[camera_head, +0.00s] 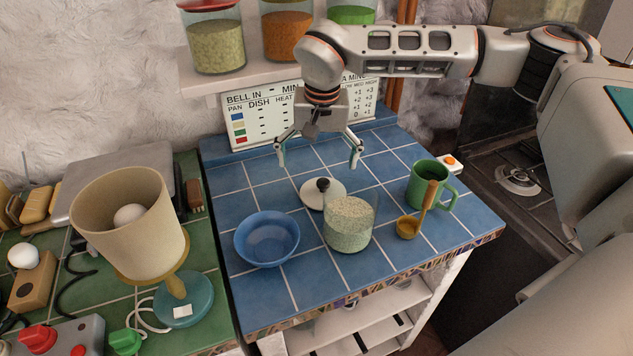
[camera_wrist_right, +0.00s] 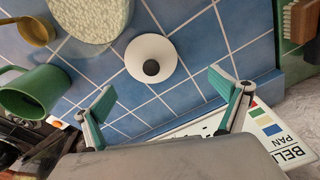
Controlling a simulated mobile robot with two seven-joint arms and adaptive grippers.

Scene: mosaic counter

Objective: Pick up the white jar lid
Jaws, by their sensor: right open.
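The white jar lid (camera_head: 312,197) is a round white disc with a dark knob, lying on the blue tiled counter behind the glass jar (camera_head: 349,224) of pale grains. The jar covers a little of its front edge in the head view. The lid also shows whole in the right wrist view (camera_wrist_right: 151,60). My right gripper (camera_head: 319,161) is open and empty, pointing down above the counter, behind and above the lid. In the wrist view the lid lies beyond the two spread fingertips, between them and apart from both. My left gripper is not in view.
A blue bowl (camera_head: 267,240) stands left of the jar. A green mug (camera_head: 429,185) and a wooden ladle (camera_head: 411,225) stand to the right. A sign board (camera_head: 262,117) leans at the back, under a shelf with filled jars. A lamp (camera_head: 133,223) stands on the left green counter.

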